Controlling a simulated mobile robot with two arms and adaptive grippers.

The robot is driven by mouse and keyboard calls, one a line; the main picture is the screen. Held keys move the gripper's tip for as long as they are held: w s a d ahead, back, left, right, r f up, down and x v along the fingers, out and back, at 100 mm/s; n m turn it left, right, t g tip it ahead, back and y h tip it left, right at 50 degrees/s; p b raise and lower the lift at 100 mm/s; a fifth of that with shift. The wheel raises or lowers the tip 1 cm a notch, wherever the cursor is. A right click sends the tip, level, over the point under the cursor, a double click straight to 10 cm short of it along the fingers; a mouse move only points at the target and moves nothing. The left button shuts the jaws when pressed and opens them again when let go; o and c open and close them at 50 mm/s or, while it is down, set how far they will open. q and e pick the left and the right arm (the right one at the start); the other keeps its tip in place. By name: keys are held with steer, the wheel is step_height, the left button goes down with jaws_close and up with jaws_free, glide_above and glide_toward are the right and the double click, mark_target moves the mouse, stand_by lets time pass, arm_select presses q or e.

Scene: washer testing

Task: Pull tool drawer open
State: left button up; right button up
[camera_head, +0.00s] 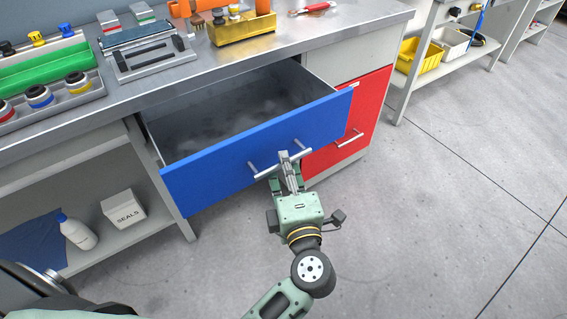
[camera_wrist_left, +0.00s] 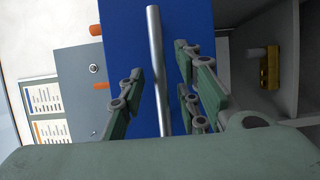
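The tool drawer (camera_head: 215,165) has a blue front and stands well out from the bench, with its grey inside showing. Its silver bar handle (camera_head: 266,173) is on the front. My left gripper (camera_head: 287,172) is at the handle. In the left wrist view the handle bar (camera_wrist_left: 157,70) passes between the two fingers of the left gripper (camera_wrist_left: 160,78). The fingers stand apart, with a visible gap on each side of the bar, so the gripper is open around it. My right gripper is not in view.
A red cabinet front (camera_head: 362,125) is just right of the drawer. The bench top (camera_head: 215,58) holds trays, a green part and a yellow block (camera_head: 240,28). A shelf below holds a SEALS box (camera_head: 124,209) and a white bottle (camera_head: 78,232). The floor (camera_head: 430,220) at right is clear.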

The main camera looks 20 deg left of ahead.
arm_select(q)
steer(key=shift+x, duration=0.9)
steer(key=shift+c, duration=0.3)
jaws_close()
